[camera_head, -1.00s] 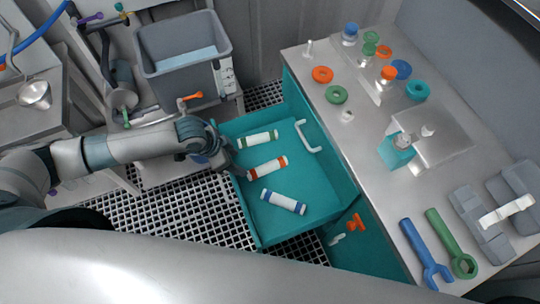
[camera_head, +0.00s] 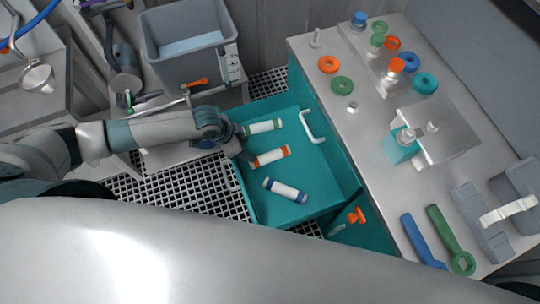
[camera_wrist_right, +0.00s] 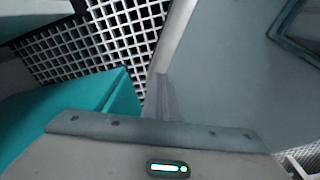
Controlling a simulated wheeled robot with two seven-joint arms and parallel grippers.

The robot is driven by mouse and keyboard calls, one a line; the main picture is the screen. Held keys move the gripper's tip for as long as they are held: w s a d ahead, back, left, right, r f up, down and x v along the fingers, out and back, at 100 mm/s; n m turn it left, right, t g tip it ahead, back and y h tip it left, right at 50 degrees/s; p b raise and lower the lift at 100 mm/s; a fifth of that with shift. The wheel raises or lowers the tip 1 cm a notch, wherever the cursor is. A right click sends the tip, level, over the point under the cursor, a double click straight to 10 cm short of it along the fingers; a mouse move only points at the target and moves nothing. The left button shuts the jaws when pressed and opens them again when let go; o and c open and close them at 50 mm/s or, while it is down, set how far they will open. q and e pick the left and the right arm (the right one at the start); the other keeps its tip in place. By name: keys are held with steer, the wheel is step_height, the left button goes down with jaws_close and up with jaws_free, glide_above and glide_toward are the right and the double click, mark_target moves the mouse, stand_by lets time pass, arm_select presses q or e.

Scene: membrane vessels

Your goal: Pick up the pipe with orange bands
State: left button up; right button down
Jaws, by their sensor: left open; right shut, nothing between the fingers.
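The pipe with orange bands (camera_head: 270,157) is white with orange ends and lies in the open teal drawer (camera_head: 318,205). A green-banded pipe (camera_head: 262,127) lies above it and a blue-banded pipe (camera_head: 285,190) below it. My left gripper (camera_head: 242,152) is open at the drawer's left rim, beside the orange-banded pipe's left end. Its fingers are small and partly hidden by the wrist, so I cannot tell whether they touch the pipe. My right gripper (camera_wrist_right: 162,98) is shut and empty in the right wrist view, away from the pipes.
A grey worktop (camera_head: 375,130) to the right carries coloured rings, bottles and wrenches. A grey bin (camera_head: 187,72) stands behind on the left. White grating (camera_head: 210,185) lies left of the drawer.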

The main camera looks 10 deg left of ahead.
mark_target(262, 158)
arm_select(q)
steer(key=x, duration=0.7)
steer(key=shift+w+d+f+p, duration=0.15)
steer(key=shift+w+f+p, duration=0.05)
steer(key=shift+f+p, duration=0.15)
steer(key=shift+f, duration=0.1)
steer(key=shift+d+f+p, duration=0.3)
steer(key=shift+d+f, duration=0.1)
steer(key=shift+f, duration=0.05)
steer(key=shift+x, duration=1.95)
steer(key=c, duration=1.2)
